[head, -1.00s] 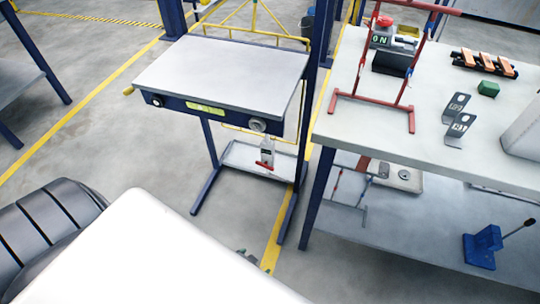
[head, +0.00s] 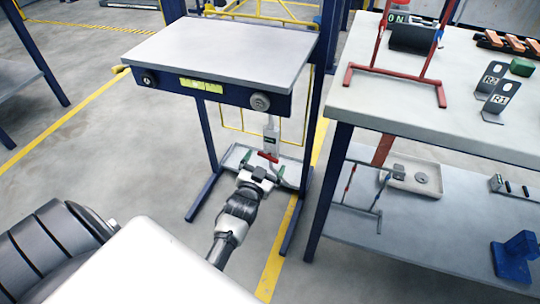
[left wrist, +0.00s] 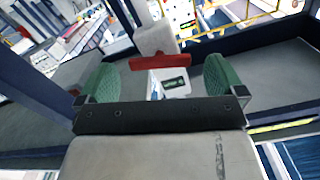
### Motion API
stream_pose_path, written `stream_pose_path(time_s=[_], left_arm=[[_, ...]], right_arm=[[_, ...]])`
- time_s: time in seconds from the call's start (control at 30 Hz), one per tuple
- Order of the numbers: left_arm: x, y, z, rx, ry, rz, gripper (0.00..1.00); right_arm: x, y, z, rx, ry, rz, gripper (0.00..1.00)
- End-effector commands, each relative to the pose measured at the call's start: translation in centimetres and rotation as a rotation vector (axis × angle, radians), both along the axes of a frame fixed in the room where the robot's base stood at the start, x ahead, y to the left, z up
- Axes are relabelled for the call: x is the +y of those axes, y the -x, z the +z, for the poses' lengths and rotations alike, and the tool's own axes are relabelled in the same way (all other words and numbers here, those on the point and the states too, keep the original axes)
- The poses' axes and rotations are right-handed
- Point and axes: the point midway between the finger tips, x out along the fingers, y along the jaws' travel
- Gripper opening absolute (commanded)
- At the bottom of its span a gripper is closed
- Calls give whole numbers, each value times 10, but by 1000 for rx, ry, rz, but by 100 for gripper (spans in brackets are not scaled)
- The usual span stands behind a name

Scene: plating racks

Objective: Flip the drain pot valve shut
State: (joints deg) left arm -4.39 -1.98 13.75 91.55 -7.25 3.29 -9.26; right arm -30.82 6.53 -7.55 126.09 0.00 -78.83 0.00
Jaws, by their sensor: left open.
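The drain pot (head: 271,138) is a pale upright body under the right end of the grey-topped bench. A red valve handle (head: 268,157) sits low on it and lies crosswise. My left gripper (head: 260,171) is just below and in front of the red handle in the head view. In the left wrist view the open green-padded fingers (left wrist: 156,82) stand on either side, with the red handle (left wrist: 160,62) beyond them, lying nearly level across the gap. A white labelled part (left wrist: 172,84) shows between the fingers. I cannot tell whether any finger touches the handle. My right gripper is not in view.
The bench top (head: 225,50) overhangs the pot, and its blue legs stand close by. A low shelf (head: 236,156) lies behind my gripper. A white table (head: 440,105) with a red stand and R1 and R2 plates is at the right.

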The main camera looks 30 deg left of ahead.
Motion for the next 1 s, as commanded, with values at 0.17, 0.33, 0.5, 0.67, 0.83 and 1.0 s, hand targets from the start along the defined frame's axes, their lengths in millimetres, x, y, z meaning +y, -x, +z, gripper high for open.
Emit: stream_pose_path(time_s=[0.17,0.33,0.5,0.67,0.83,1.0], left_arm=[[7,-30,-1,-2,1,-1,98],[11,-44,-1,1,0,-1,98],[11,-47,-1,2,1,0,98],[11,-47,-1,1,0,-1,98],[11,-47,-1,1,1,-1,72],[11,-47,-1,1,1,-1,48]], right_arm=[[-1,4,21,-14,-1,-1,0],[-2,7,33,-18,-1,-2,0],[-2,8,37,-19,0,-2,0],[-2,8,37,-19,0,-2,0],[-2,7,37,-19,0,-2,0],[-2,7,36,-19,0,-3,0]])
